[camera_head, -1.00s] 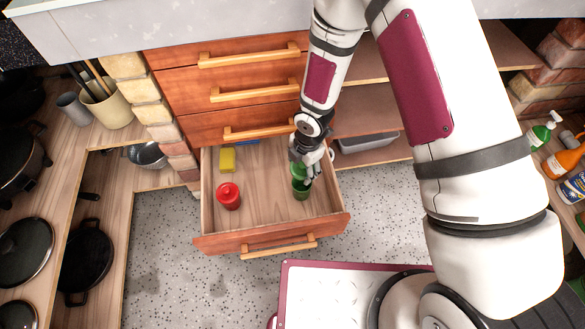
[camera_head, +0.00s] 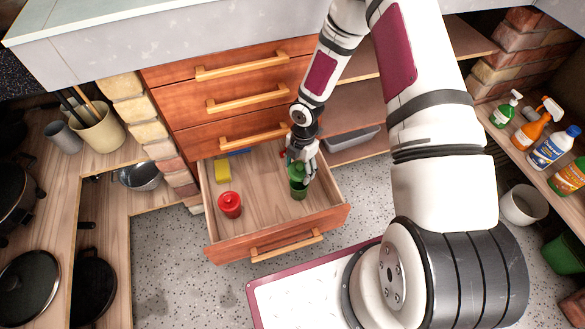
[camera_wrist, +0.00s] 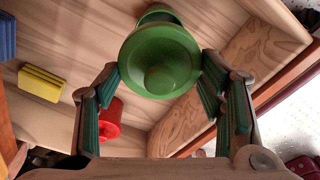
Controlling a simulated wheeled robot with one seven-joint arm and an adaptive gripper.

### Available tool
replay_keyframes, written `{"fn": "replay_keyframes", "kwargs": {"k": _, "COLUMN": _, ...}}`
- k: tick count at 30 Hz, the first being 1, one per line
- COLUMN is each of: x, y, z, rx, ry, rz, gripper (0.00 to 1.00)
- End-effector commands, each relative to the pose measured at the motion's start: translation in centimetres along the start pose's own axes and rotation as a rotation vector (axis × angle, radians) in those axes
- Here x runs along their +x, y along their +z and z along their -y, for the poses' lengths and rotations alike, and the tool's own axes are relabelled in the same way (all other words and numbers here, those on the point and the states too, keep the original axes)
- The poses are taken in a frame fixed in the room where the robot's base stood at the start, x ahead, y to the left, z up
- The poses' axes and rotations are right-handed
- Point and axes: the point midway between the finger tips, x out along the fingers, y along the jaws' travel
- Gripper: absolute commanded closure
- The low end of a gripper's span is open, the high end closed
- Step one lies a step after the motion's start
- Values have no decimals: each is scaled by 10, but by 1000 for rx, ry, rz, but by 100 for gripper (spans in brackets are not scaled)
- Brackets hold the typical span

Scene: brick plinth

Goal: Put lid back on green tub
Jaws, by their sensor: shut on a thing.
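The green tub (camera_head: 299,191) stands upright inside the open drawer, towards its right side. My gripper (camera_head: 298,166) is shut on the green lid (camera_head: 296,171), just above the tub. In the wrist view, the round lid (camera_wrist: 160,66) with its knob sits between my two fingertips. Part of the green tub (camera_wrist: 156,14) shows past the lid's upper edge, so the two look a little offset. I cannot tell whether lid and tub touch.
The drawer (camera_head: 263,234) also holds a red lidded tub (camera_head: 230,205), a yellow block (camera_head: 222,171) and a blue item (camera_head: 239,152). Closed drawers (camera_head: 235,90) are above. Bare drawer floor lies between the red and green tubs.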

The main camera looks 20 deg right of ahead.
Motion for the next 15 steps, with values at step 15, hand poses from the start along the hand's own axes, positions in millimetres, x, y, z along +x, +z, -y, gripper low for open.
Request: {"fn": "replay_keyframes", "kwargs": {"k": 15, "x": 40, "y": 4, "z": -1, "rx": -1, "ry": 0, "rz": 0, "gripper": 54}}
